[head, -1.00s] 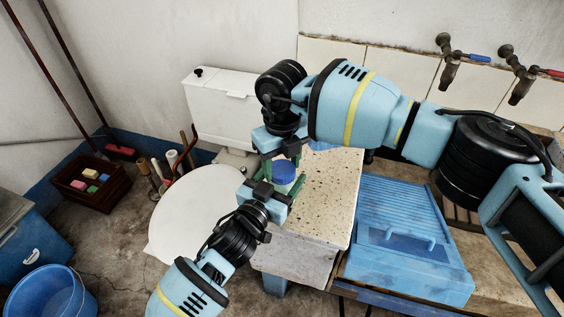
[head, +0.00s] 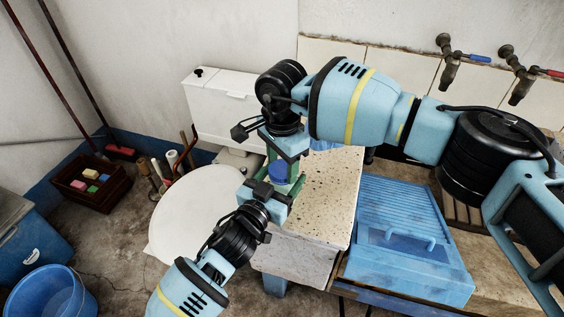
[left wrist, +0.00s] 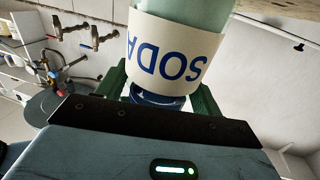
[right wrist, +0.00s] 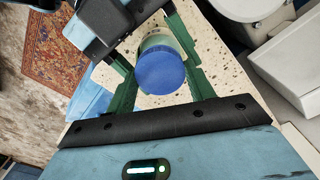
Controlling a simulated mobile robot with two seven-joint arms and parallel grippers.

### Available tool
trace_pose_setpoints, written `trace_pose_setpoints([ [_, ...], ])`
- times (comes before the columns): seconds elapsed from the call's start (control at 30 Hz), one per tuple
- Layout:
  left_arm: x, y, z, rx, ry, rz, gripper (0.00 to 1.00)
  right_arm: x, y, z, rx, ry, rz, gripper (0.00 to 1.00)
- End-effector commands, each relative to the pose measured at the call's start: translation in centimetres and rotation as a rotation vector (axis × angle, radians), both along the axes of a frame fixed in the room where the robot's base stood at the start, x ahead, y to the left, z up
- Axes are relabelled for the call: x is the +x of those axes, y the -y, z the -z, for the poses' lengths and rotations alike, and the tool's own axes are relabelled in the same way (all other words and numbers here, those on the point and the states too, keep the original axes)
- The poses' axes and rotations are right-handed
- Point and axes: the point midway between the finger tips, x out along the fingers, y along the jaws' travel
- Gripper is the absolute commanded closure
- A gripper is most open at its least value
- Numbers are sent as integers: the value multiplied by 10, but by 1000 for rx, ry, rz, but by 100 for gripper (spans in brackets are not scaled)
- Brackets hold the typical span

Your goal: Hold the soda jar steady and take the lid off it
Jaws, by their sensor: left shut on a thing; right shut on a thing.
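The soda jar is pale green with a white label reading SODA; in the left wrist view the jar (left wrist: 178,50) appears upside down. Its blue lid (head: 279,173) sits on top and also shows in the right wrist view (right wrist: 161,72). My left gripper (head: 277,186) comes from the near left and is shut on the jar, with green fingers on both sides. My right gripper (head: 281,163) reaches over from the right and is shut on the lid. The fingers hide much of the jar in the head view.
The jar is over a speckled stone slab (head: 325,205). A blue ribbed box (head: 410,230) lies to its right, with taps (head: 450,65) on the wall behind. A round white top (head: 190,225) stands left, a white cistern (head: 222,110) behind. A blue bucket (head: 48,295) is at the lower left.

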Motion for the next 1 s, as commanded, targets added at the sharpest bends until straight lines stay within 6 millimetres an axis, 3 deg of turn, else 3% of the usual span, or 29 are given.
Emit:
trace_pose_setpoints([
  [0.7,0,0,1,1,-3,0,97,0,0,-1,1,0,-1192,74],
  [1.0,0,0,1,1,-3,0,97,0,0,-1,1,0,-1510,74],
])
